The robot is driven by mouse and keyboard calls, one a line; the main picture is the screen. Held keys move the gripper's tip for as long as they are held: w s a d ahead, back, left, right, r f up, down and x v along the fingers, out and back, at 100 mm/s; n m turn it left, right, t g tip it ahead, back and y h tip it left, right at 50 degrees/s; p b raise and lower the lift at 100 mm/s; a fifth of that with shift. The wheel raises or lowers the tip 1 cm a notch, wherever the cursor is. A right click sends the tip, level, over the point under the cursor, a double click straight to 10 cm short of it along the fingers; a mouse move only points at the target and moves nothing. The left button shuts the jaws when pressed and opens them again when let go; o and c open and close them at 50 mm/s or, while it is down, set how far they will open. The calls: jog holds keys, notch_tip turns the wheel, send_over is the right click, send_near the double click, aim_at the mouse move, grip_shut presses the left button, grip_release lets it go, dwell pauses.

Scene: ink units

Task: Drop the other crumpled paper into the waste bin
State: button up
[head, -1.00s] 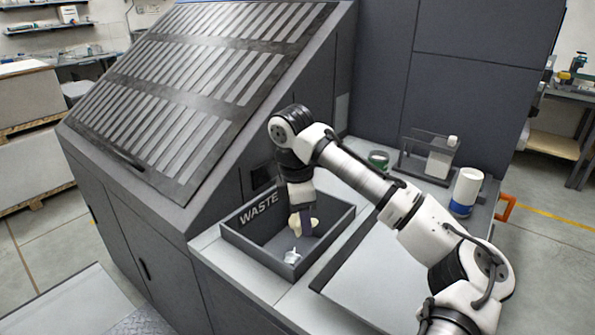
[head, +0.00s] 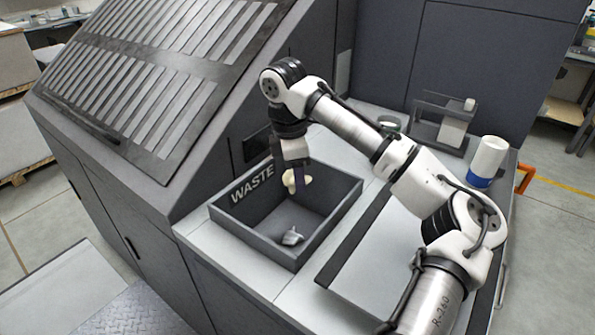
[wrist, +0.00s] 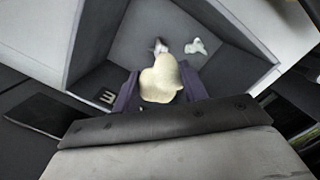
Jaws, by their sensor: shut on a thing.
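My gripper (head: 301,182) is shut on a cream crumpled paper (head: 290,182) and holds it over the waste bin. The paper also shows between the dark fingers in the wrist view (wrist: 161,78). The waste bin (head: 251,239) is a grey, open, square box marked WASTE on its back left wall. A whitish crumpled piece (head: 291,237) lies on its floor near the front corner. In the wrist view, a white crumpled piece (wrist: 196,46) and a smaller pale pinkish-grey piece (wrist: 160,46) lie below the held paper.
A large dark machine with a slatted sloping panel (head: 165,80) rises left of and behind the bin. To the right are a pale flat panel (head: 385,265), a white and blue cylinder (head: 487,160) and a small rack (head: 452,130). The bin's rim is unobstructed at the front.

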aim_at(289, 173)
jog(key=shift+f+b, duration=0.85)
jog(key=shift+f, duration=0.55)
jog(key=o, duration=1)
jog(key=shift+r, duration=0.1)
jog(key=r, duration=0.4)
jog(key=a+r, duration=0.1)
jog(key=r, duration=0.8)
jog(key=shift+s+a+r+p, duration=0.1)
jog(key=shift+a+r+p, duration=0.2)
jog(key=shift+a+r, duration=0.05)
